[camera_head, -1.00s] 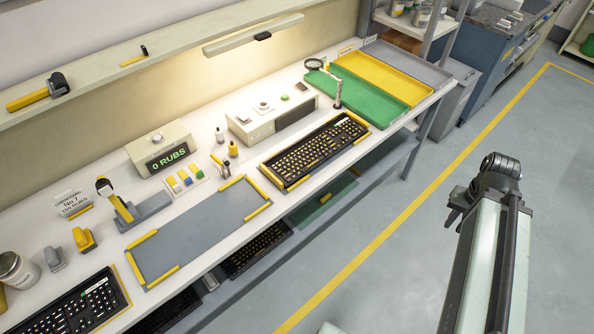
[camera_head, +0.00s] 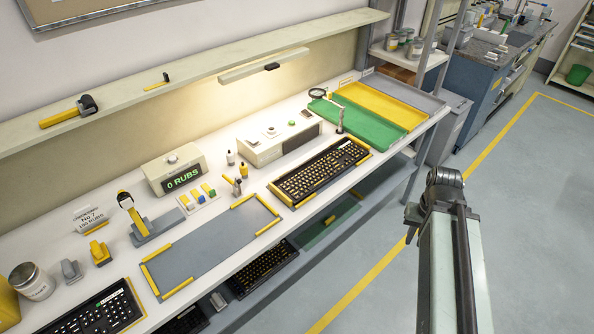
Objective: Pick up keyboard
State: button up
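A black keyboard with yellow-marked keys (camera_head: 320,172) lies flat on the white bench, right of centre, with yellow edging around it. Another black keyboard (camera_head: 95,312) lies at the bench's near left and is cut off by the picture's edge. A third keyboard (camera_head: 262,268) lies on the shelf below the bench. My arm rises at the right of the view, over the floor and apart from the bench and all the keyboards. My gripper cannot be made out; only the arm's link and a dark joint at its top show.
A grey mat (camera_head: 205,250) with yellow corner strips lies on the bench between the keyboards. Green (camera_head: 365,128) and yellow (camera_head: 385,107) trays stand at the far right end. A box reading "0 RUBS" (camera_head: 175,170) stands behind the mat. The floor right of the bench is clear.

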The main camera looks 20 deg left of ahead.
aim_at(306, 179)
jog(key=u, duration=0.85)
jog(key=i, duration=1)
jog(key=z, duration=0.1)
